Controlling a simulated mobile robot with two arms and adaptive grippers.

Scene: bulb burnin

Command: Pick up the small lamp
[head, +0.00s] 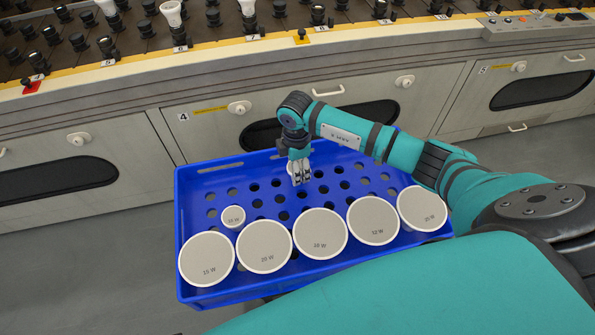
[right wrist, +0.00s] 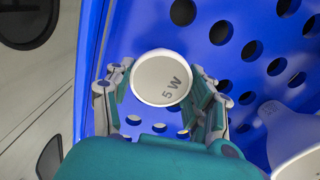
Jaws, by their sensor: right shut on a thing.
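A small round white lamp marked 5 W (right wrist: 162,78) is between the fingers of my right gripper (right wrist: 160,100) in the right wrist view. The fingers touch it on both sides. In the head view my right gripper (head: 301,177) is over the back part of the blue crate (head: 186,240), and only a sliver of the white lamp shows beside its fingers. Another small lamp (head: 233,216) stands at the crate's left, in a hole of the holed plate. My left gripper is not in view.
Several large disc-topped lamps, such as the 20 W lamp (head: 264,246), line the front of the crate. Behind the crate is a long bench with cabinet doors (head: 220,115) and rows of sockets on top. Empty holes surround the gripper.

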